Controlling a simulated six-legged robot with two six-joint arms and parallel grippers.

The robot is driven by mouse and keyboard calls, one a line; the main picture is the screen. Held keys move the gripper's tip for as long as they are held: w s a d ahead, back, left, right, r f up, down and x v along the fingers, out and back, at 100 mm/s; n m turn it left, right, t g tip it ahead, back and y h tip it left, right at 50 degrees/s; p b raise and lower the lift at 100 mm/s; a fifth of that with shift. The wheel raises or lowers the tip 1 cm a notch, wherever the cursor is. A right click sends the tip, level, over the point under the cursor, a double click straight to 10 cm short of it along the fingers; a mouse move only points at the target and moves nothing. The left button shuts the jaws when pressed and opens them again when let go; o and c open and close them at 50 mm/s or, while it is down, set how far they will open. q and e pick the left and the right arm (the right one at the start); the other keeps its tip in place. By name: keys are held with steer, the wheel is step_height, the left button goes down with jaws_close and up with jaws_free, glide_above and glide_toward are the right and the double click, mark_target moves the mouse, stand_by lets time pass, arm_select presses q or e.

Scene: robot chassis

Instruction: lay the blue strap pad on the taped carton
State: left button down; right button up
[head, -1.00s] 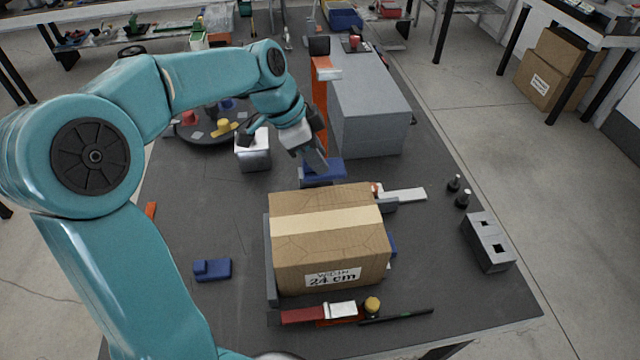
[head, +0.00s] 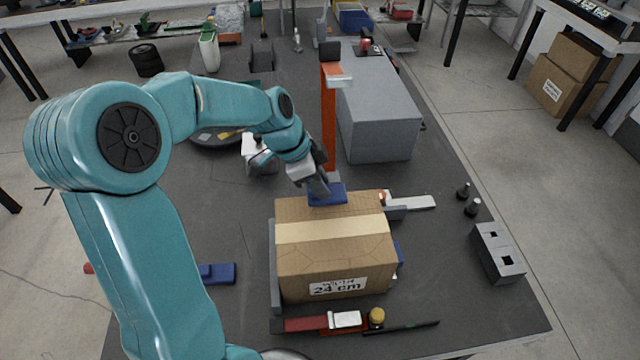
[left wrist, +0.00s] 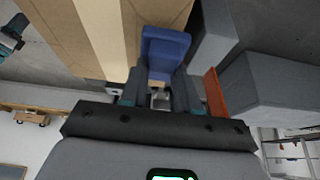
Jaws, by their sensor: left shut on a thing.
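The taped carton (head: 350,250) stands on the dark table, with a pale tape band across its top and a "24 cm" label on its front. It fills the upper left of the left wrist view (left wrist: 60,30). My left gripper (head: 320,184) is shut on the blue strap pad (head: 330,195) at the far edge of the carton's top. The pad (left wrist: 165,45) projects from between the fingers (left wrist: 160,92) in the left wrist view. I cannot tell whether the pad touches the carton. My right gripper is not in view.
A tall orange post (head: 329,120) and a large grey block (head: 380,125) stand behind the carton. Another blue piece (head: 220,273) lies to the left. A red-and-white tool (head: 320,322) lies in front; a grey slotted block (head: 497,253) is at right.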

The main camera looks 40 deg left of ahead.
arm_select(q)
steer(key=shift+a+f, duration=0.15)
steer(key=shift+f, duration=0.5)
steer(key=c, duration=0.8)
jaws_free()
steer(key=shift+f, duration=0.1)
steer(key=shift+r, duration=0.2)
steer(key=shift+v, duration=6)
steer(key=shift+f, duration=0.1)
